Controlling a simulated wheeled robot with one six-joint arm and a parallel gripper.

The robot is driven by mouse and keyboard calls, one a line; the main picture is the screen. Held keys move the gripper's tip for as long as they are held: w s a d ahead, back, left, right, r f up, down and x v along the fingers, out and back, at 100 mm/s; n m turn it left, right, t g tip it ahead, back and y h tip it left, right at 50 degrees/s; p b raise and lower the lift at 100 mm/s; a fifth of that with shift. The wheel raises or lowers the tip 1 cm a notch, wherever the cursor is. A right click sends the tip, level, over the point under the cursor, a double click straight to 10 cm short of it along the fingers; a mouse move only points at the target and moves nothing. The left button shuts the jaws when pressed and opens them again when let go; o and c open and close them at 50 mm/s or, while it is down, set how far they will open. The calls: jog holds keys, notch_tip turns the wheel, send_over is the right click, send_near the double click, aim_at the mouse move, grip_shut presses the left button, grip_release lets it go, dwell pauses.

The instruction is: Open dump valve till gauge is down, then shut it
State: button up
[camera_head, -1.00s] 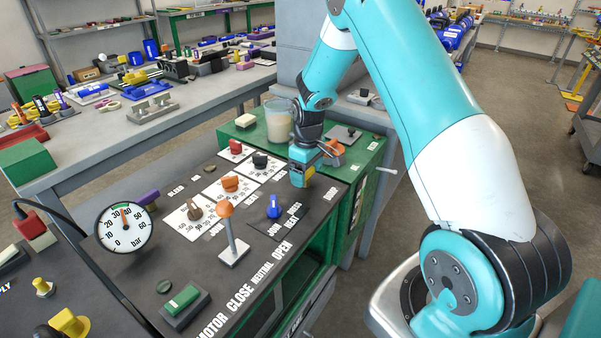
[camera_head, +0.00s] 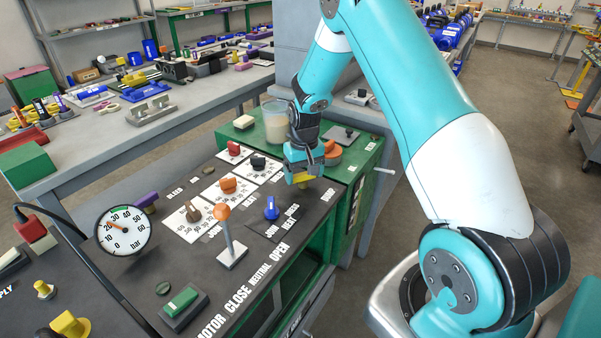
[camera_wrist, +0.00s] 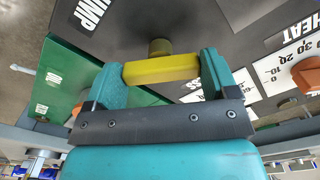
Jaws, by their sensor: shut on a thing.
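The yellow handle of the dump valve (camera_head: 303,179) sits near the far right of the dark panel. My gripper (camera_head: 304,170) is shut on it from above. In the wrist view the yellow handle (camera_wrist: 160,69) lies crosswise between the two teal fingers, in front of a round stem and near lettering that reads "UMP". The pressure gauge (camera_head: 122,231) stands at the panel's left side, its orange needle pointing left and up, close to the 20 mark.
An orange-topped lever (camera_head: 228,235), a blue knob (camera_head: 271,208) and an orange dial knob (camera_head: 228,185) stand on the panel near my gripper. A beaker (camera_head: 276,122) stands on the green cabinet just behind it. A green switch (camera_head: 182,301) is nearer the front.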

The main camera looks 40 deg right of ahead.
aim_at(304, 175)
jog(key=m, duration=0.6)
jog(key=shift+s+a, duration=0.1)
jog(key=shift+a, duration=0.1)
jog(key=shift+d+f+m+p, duration=0.1)
jog(key=shift+m+p, duration=0.25)
jog(key=shift+m, duration=1.65)
jog(key=shift+s, duration=0.1)
jog(key=shift+d, duration=0.1)
jog(key=o, duration=0.8)
jog(key=shift+d, duration=0.1)
jog(key=shift+w+r, duration=0.2)
jog(key=shift+r, duration=0.35)
notch_tip(304, 175, up, 16)
jog(key=shift+s+r+b, duration=0.15)
jog(key=shift+r+b, duration=0.1)
jog(key=shift+b, duration=0.2)
